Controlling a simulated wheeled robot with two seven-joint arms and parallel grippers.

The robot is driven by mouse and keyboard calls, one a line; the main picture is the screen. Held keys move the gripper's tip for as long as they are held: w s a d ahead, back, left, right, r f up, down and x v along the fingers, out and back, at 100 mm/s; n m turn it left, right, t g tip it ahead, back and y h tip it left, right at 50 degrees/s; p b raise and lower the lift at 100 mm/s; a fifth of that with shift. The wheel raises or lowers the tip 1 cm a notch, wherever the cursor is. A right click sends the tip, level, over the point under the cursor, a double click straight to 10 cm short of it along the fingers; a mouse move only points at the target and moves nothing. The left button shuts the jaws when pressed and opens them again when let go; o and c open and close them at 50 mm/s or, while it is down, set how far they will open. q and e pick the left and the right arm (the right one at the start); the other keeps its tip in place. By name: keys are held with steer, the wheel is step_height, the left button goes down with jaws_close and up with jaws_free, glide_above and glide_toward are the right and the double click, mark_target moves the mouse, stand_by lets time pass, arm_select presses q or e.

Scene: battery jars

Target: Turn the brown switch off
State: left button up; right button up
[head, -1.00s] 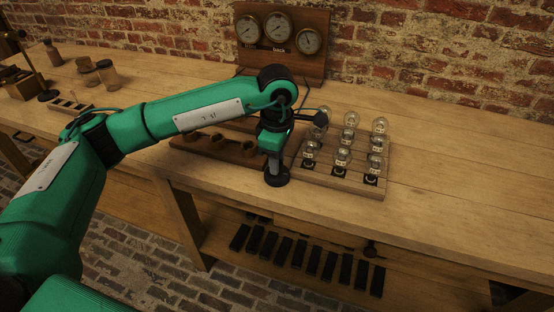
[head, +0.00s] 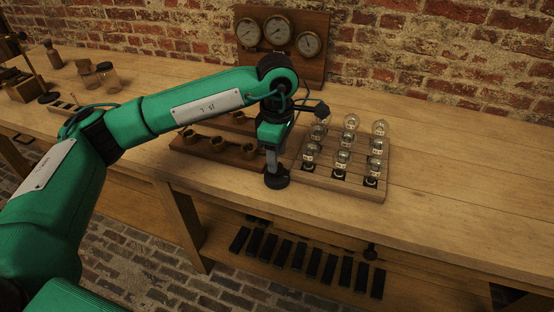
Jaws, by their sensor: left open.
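My left gripper (head: 276,176) hangs down from the green arm near the front of the workbench. It is at the right end of a brown wooden board (head: 200,153) with several round brass-coloured parts, and left of the bulb board. A dark round piece shows at its lower end; I cannot tell whether that is my gripper or a thing beneath it. No brown switch can be made out clearly. The arm and gripper hide part of the brown board and the gap beside the bulbs. My right gripper is not in view.
A wooden board (head: 325,182) carries several glass bulbs. A gauge panel (head: 279,48) stands at the back against the brick wall. Jars (head: 108,76) stand at the far left. Dark blocks (head: 313,263) line the lower shelf. The bench is clear at right.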

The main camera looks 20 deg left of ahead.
arm_select(q)
step_height(320, 180, up, 11)
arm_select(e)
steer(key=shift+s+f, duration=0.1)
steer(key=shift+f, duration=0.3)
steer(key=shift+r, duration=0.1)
